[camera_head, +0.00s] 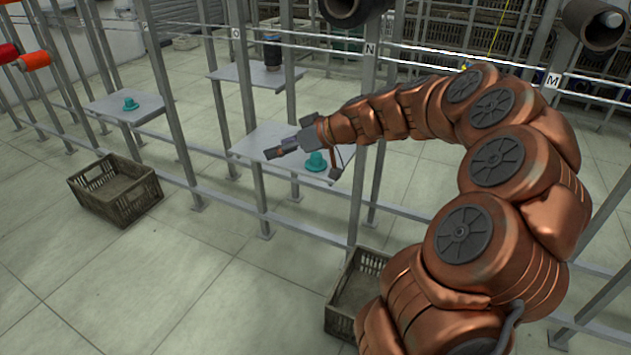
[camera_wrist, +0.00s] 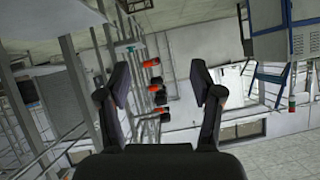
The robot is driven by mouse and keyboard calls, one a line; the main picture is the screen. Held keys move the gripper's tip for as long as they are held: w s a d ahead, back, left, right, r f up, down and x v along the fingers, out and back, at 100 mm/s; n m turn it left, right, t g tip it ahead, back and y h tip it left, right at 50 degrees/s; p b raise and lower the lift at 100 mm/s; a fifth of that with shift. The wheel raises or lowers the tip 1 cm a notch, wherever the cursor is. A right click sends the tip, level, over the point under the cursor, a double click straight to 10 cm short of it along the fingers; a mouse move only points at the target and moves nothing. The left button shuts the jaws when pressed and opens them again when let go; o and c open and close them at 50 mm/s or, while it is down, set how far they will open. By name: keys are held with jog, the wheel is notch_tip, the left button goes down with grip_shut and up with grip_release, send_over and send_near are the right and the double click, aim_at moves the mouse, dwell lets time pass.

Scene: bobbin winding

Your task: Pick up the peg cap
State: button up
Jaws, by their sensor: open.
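A teal peg cap (camera_head: 316,162), with a wide brim and raised middle, sits on the grey shelf (camera_head: 255,143) in the middle of the head view. A second teal peg cap (camera_head: 130,104) sits on a shelf farther left. My gripper (camera_head: 274,152) points left, with its fingers to the left of the nearer cap in the picture. The height between gripper and cap is hard to judge. In the wrist view my gripper (camera_wrist: 160,85) is open, with nothing between its fingers. The nearer cap is not seen there.
Upright posts, one by the label N (camera_head: 369,48), and rails frame the shelves. A dark bobbin (camera_head: 272,52) stands on a shelf behind. Crates stand on the floor at the left (camera_head: 115,190) and below my arm (camera_head: 352,290). Open floor lies at lower left.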

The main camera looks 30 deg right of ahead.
aim_at(321, 158)
jog(key=d+f+t+h+b, duration=0.1)
jog(key=d+f+b, duration=0.1)
jog(key=d, duration=0.3)
jog(key=w+d+f+m+t+h+b, duration=0.1)
jog(key=d+f+b, duration=0.1)
jog(key=d+f, duration=0.3)
jog(key=w+d+f+t+h+b, duration=0.1)
jog(key=d+f+b, duration=0.1)
jog(key=d, duration=0.5)
jog(key=shift+w+d+f+m, duration=0.1)
jog(key=shift+f+m, duration=0.1)
jog(key=shift+f, duration=0.15)
jog(key=shift+w+d+f+m, duration=0.1)
jog(key=shift+f+m, duration=0.1)
jog(key=shift+f, duration=0.15)
jog(key=b+x, duration=0.2)
jog(key=x, duration=0.4)
jog(key=shift+w+f, duration=0.25)
jog(key=shift+f, duration=0.1)
jog(key=shift+w+a, duration=0.15)
jog(key=shift+w, duration=0.2)
jog(key=c, duration=1)
jog(key=shift+r, duration=0.1)
